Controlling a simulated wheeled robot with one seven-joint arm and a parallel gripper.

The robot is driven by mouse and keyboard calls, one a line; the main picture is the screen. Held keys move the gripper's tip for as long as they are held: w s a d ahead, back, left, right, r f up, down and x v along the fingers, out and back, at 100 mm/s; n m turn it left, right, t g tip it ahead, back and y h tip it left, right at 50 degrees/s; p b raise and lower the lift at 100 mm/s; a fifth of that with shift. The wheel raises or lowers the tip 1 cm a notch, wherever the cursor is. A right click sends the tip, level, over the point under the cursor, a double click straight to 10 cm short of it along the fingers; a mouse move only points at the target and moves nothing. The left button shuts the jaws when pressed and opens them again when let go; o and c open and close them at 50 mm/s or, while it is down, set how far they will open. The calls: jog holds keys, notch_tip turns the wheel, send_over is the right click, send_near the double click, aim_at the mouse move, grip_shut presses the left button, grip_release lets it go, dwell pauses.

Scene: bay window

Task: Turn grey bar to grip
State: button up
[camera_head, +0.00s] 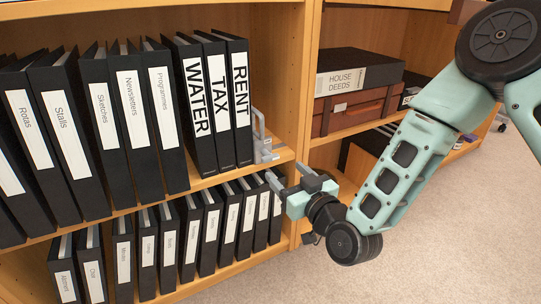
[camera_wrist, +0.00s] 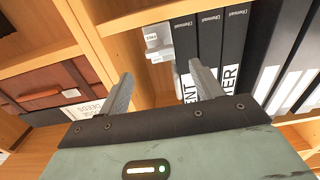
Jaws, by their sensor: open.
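A light grey piece with an upright bar (camera_head: 259,126) stands on the upper shelf, against the right side of the RENT binder (camera_head: 240,100). In the wrist view the grey bar (camera_wrist: 158,42) shows beyond my fingers, beside the black binders. My gripper (camera_head: 287,177) is in front of the shelf edge, lower and a little right of the bar. It is open, with nothing between its two grey fingers (camera_wrist: 161,72). The fingers are apart from the bar in the head view.
Black binders fill the upper shelf left of the bar, including WATER (camera_head: 194,100) and TAX (camera_head: 217,100). More binders (camera_head: 200,230) fill the lower shelf. A wooden upright (camera_head: 305,90) stands right of the bar. Beyond it are a HOUSE DEEDS box (camera_head: 358,74) and a brown case (camera_head: 350,110).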

aim_at(272, 158)
jog(key=x, duration=0.8)
jog(key=shift+w+a, duration=0.2)
jog(key=c, duration=1)
